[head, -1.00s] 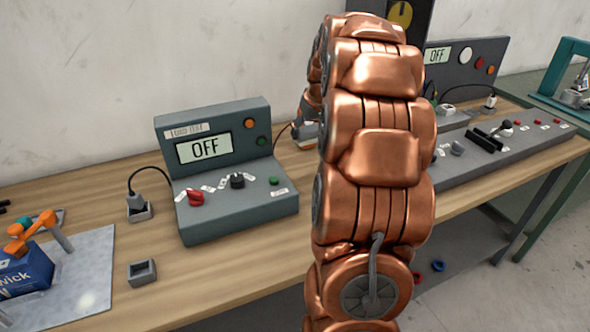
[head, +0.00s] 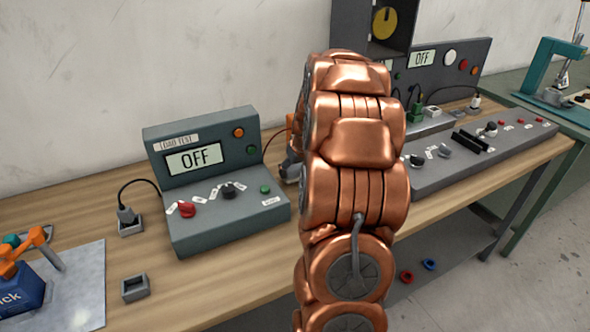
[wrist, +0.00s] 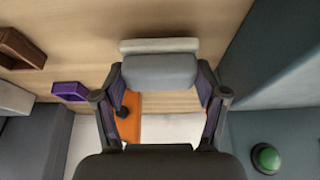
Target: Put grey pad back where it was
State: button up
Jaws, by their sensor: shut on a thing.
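In the wrist view my gripper (wrist: 160,78) is shut on a grey pad (wrist: 160,70), a rounded block held across between the two fingertips. A paler grey flat strip (wrist: 160,45) shows just beyond the pad, above the wooden bench top; I cannot tell whether the pad touches it. An orange part (wrist: 128,118) shows between the fingers, below the pad in the picture. In the head view my copper arm hides the gripper and the pad.
The load test box (head: 215,180) reads OFF; its green button (wrist: 266,158) shows close at right in the wrist view. A purple holder (wrist: 70,92) and a brown holder (wrist: 22,50) are at left. In the head view, a small grey holder (head: 135,288) stands on the bench (head: 200,290).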

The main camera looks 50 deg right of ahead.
jog(key=shift+f, duration=0.5)
jog(key=shift+f, duration=0.15)
jog(key=o, duration=1.2)
